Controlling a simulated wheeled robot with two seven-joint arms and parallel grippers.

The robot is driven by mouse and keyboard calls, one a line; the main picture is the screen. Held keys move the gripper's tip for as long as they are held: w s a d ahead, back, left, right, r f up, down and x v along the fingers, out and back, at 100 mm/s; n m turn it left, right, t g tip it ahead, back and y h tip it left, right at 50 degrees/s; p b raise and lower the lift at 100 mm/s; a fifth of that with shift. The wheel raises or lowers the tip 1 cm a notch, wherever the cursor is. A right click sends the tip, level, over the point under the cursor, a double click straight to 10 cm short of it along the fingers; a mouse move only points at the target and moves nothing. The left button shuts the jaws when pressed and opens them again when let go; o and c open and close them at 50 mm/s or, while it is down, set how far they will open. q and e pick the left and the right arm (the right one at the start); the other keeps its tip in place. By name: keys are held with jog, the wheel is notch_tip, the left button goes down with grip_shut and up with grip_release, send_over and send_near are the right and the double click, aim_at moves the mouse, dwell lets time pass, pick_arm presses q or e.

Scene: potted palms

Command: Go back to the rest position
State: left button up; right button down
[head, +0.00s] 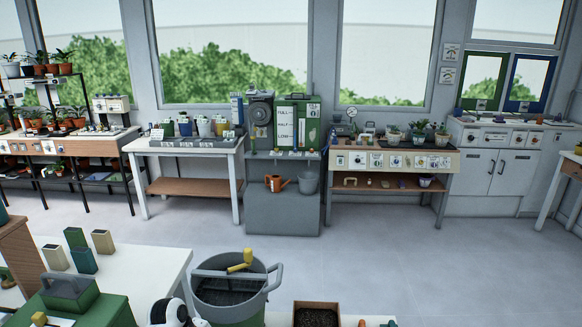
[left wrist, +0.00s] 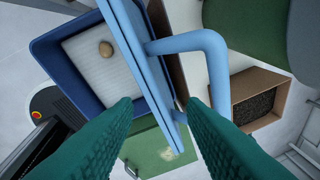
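My left gripper (left wrist: 161,101) shows only in the left wrist view, as two teal ribbed fingers spread wide apart. A blue panel (left wrist: 140,45) with a light blue bent handle (left wrist: 218,65) lies ahead of the fingers, its lower part in the gap between them. The fingers do not appear closed on it; whether either touches it I cannot tell. No gripper shows in the head view. A white and black rounded part at its bottom edge may be my arm. My right gripper is in neither view.
In the head view, a grey bucket (head: 232,307) stands nearby. Benches line the back wall; the floor (head: 400,255) between is clear.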

pick_arm(q)
jog(key=s+d+f+m+t+y, duration=0.1)
jog(key=s+d+f+m+y, duration=0.1)
jog(key=s+m, duration=1.1)
jog(key=s+r+m+t+y, duration=0.1)
jog(key=s+r, duration=0.3)
jog(key=s, duration=0.4)
jog(key=s+r+m+t, duration=0.1)
jog(key=s+r, duration=0.3)
jog(key=s, duration=0.5)
notch_tip(320, 180, down, 24)
jog(key=g, duration=0.1)
jog(key=s+a+f+g, duration=0.1)
jog(key=s+a+f, duration=0.2)
jog(key=s+f, duration=1.4)
jog(key=shift+s+f+m+g, duration=0.25)
jog(key=shift+f+m+g, duration=0.15)
jog(key=shift+f, duration=0.25)
